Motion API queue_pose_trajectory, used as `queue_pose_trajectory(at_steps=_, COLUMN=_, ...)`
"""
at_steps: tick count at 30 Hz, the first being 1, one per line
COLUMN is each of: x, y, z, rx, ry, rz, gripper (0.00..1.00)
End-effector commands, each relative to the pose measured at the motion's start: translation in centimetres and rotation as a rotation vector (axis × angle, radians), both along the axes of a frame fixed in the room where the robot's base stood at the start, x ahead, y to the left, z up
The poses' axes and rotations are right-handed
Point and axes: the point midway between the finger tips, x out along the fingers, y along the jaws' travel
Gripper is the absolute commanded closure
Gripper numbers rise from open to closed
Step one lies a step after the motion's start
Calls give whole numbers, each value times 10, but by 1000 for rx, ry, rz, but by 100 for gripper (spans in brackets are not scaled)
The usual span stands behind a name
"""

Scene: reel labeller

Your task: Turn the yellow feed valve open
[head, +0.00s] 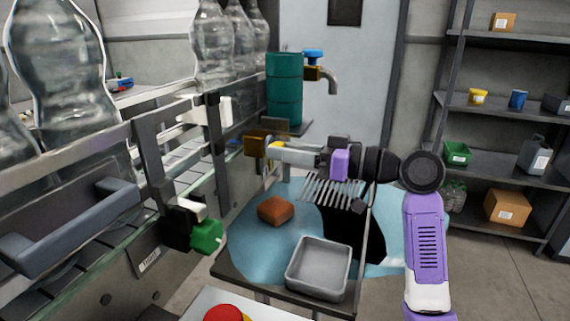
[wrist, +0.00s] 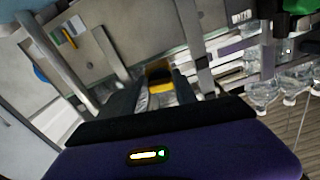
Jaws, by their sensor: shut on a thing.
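The yellow feed valve handle (head: 276,146) shows at the side of the bottle conveyor, beside a brass-coloured valve body (head: 256,144). My gripper (head: 287,153) reaches to it from the right, with its fingers around the handle. In the wrist view the yellow handle (wrist: 160,86) sits between the two fingertips of my gripper (wrist: 160,98), which is shut on it. The fingers hide part of the handle, so its exact angle is hard to tell.
The conveyor rail (head: 165,125) with large clear bottles (head: 62,65) runs along the left. A green knob (head: 208,236) sticks out nearer me. A teal drum (head: 284,90) stands behind the valve. Below my arm are a brown block (head: 276,210) and a grey tray (head: 319,267).

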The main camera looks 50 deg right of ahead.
Motion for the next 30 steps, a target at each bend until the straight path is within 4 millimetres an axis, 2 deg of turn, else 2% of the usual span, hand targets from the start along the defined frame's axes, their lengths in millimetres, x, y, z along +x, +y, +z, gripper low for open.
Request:
queue_pose_trajectory(at_steps=1, x=0, y=0, z=-6, rx=-36, ry=-16, rz=0, gripper=100)
queue_pose_trajectory(at_steps=7, x=0, y=-1, z=-3, rx=-145, ry=-55, rz=-1, gripper=100)
queue_pose_trajectory(at_steps=19, x=0, y=-2, z=0, rx=-173, ry=-64, rz=-1, gripper=100)
queue_pose_trajectory(at_steps=20, x=0, y=-2, z=0, rx=-173, ry=-64, rz=-1, gripper=64)
queue_pose_trajectory(at_steps=23, x=0, y=-2, z=0, rx=-172, ry=-63, rz=-1, gripper=44)
queue_pose_trajectory(at_steps=30, x=0, y=-1, z=0, rx=-171, ry=-63, rz=-1, gripper=44)
